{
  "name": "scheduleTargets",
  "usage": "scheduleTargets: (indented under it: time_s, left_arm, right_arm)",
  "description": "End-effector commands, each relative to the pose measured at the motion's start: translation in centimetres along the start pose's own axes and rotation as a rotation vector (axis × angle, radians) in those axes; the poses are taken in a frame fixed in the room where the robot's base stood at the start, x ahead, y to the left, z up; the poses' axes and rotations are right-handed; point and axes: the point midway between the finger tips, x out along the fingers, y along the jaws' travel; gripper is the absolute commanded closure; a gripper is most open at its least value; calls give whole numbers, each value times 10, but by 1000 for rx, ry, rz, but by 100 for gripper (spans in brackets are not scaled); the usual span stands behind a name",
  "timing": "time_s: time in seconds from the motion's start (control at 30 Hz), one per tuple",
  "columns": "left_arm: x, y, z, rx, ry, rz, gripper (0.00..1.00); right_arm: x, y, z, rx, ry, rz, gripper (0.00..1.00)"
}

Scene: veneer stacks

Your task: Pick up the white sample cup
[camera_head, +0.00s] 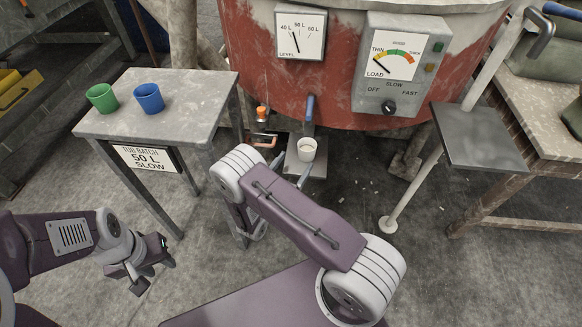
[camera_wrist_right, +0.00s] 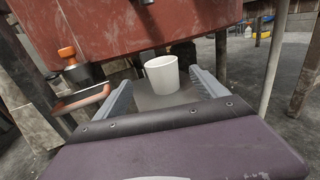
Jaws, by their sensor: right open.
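The white sample cup (camera_head: 307,149) stands upright on a small grey shelf (camera_head: 293,166) below the red tub in the head view. In the right wrist view the cup (camera_wrist_right: 162,75) sits ahead, between the two fingers of my right gripper (camera_wrist_right: 158,100), which is open. I cannot tell whether either finger touches the cup. In the head view my right arm hides most of that gripper. My left gripper (camera_head: 142,276) is low at the left, away from the cup; its jaw opening is not clear.
The red tub (camera_head: 258,80) carries a level gauge (camera_head: 300,33) and a control box (camera_head: 400,65). A blue lever (camera_head: 310,108) and an orange-topped valve (camera_head: 262,115) are close to the cup. A grey table (camera_head: 190,95) at left bears a green cup (camera_head: 102,98) and a blue cup (camera_head: 149,98).

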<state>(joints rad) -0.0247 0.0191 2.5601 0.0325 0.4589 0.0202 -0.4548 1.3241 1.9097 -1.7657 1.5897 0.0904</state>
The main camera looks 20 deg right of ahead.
Motion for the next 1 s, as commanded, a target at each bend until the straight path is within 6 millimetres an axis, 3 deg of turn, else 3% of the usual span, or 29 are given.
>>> scheduleTargets:
  time_s: [0.1,0.3,0.5,0.67,0.8,1.0]
  left_arm:
    - [0,0,0,0,1,0,64]
    - [11,0,1,0,1,0,64]
    - [14,0,1,0,1,0,64]
    - [31,-1,3,0,0,0,64]
    - [33,-1,3,0,0,0,64]
    - [32,-1,3,0,0,0,64]
  right_arm:
    - [3,0,1,0,-1,1,18]
    - [34,-1,-1,1,0,-3,18]
    - [43,-1,-2,1,0,-2,18]
    - [72,-4,-11,3,0,-5,18]
    - [89,-3,-7,2,0,-3,18]
    - [91,-2,-6,0,1,0,18]
